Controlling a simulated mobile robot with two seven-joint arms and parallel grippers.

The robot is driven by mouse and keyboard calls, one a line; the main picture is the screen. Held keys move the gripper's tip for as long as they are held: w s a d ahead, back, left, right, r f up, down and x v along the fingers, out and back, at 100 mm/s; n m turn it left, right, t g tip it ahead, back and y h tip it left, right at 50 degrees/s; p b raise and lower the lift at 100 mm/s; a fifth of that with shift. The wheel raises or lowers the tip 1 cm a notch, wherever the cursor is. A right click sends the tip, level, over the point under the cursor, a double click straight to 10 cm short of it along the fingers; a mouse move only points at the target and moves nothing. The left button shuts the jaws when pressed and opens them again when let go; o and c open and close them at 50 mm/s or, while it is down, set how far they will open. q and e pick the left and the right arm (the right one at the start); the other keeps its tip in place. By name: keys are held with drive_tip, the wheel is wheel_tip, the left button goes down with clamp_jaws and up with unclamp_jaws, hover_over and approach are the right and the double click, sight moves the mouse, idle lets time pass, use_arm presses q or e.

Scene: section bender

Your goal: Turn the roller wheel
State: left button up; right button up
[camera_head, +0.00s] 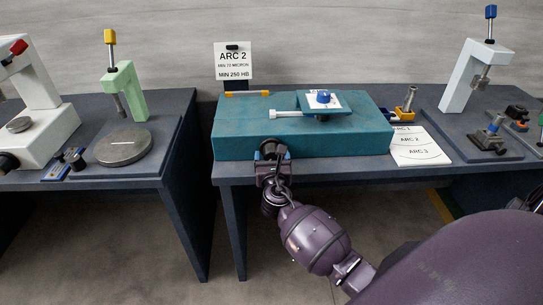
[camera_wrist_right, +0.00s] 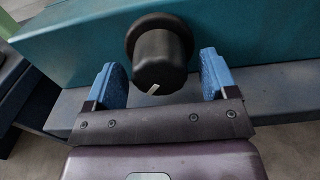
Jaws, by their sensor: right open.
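The roller wheel appears to be the black round knob (camera_wrist_right: 160,55) on the front face of the teal machine block (camera_wrist_right: 75,45). It has a short white mark near its lower end. The teal block also shows in the head view (camera_head: 240,135), on the middle table. My right gripper (camera_head: 270,154) is at the block's front face and mostly hides the knob there. In the right wrist view my right gripper (camera_wrist_right: 163,76) is open, with one blue-padded finger on each side of the knob and visible gaps between. My left gripper is not in view.
The middle table (camera_head: 225,171) also bears printed ARC cards (camera_head: 430,150) and a small yellow-based part (camera_head: 404,114). A blue-knobbed slide (camera_head: 323,98) sits on the block. A left table has a green stand (camera_head: 130,90); a white stand (camera_head: 462,80) is at right.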

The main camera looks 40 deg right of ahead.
drive_tip(key=shift+w+d, duration=0.35)
drive_tip(key=shift+w, duration=0.2)
drive_tip(key=shift+c, duration=0.4)
drive_tip(key=c, duration=0.8)
drive_tip(key=shift+c, duration=0.2)
drive_tip(key=shift+m, duration=0.3)
